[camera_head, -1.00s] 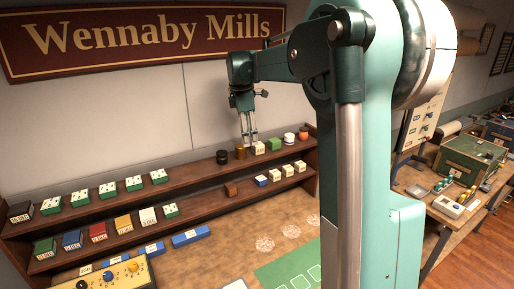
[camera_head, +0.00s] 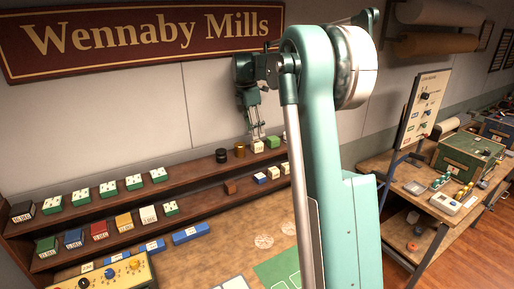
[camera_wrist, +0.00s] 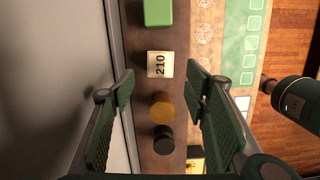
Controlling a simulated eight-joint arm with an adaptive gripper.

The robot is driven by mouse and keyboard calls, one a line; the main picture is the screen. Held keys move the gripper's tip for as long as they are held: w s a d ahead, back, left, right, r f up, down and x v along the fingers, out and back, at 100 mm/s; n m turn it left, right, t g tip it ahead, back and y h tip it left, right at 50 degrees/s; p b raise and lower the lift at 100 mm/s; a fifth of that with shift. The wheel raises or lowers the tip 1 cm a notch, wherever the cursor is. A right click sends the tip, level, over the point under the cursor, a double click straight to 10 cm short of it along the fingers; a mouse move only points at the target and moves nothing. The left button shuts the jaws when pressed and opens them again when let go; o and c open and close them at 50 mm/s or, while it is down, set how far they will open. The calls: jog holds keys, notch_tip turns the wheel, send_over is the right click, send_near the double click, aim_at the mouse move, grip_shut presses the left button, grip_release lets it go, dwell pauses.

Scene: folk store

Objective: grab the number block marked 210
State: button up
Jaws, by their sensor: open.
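The cream block marked 210 (camera_wrist: 160,65) shows in the wrist view on a brown shelf, its number turned sideways. In the head view it is a small pale block (camera_head: 258,147) on the upper shelf, just below my gripper (camera_head: 257,136). In the wrist view my gripper (camera_wrist: 161,85) is open and empty, with a dark green finger on each side of the shelf strip. The block appears between the lines of the two fingers, slightly toward the picture's top from the fingertips. I cannot tell the exact height gap.
A green block (camera_wrist: 158,12) stands on one side of the 210 block. A brass cylinder (camera_wrist: 162,107) and a black cylinder (camera_wrist: 163,139) stand on the other. The wall (camera_wrist: 85,30) is close on the left. The lower shelf holds more small blocks (camera_head: 260,178).

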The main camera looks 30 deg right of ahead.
aim_at(257, 142)
jog(key=shift+f, duration=0.1)
jog(key=shift+d+f, duration=0.2)
jog(key=shift+f, duration=0.95)
jog(key=shift+f, duration=0.1)
jog(key=shift+s+d+f+p, duration=0.1)
jog(key=shift+d+f+p, duration=0.2)
jog(key=shift+f, duration=0.95)
jog(key=shift+d+f+p, duration=0.1)
jog(key=shift+d+f, duration=0.25)
jog(key=shift+f, duration=0.85)
jog(key=c, duration=1)
jog(key=shift+r, duration=0.15)
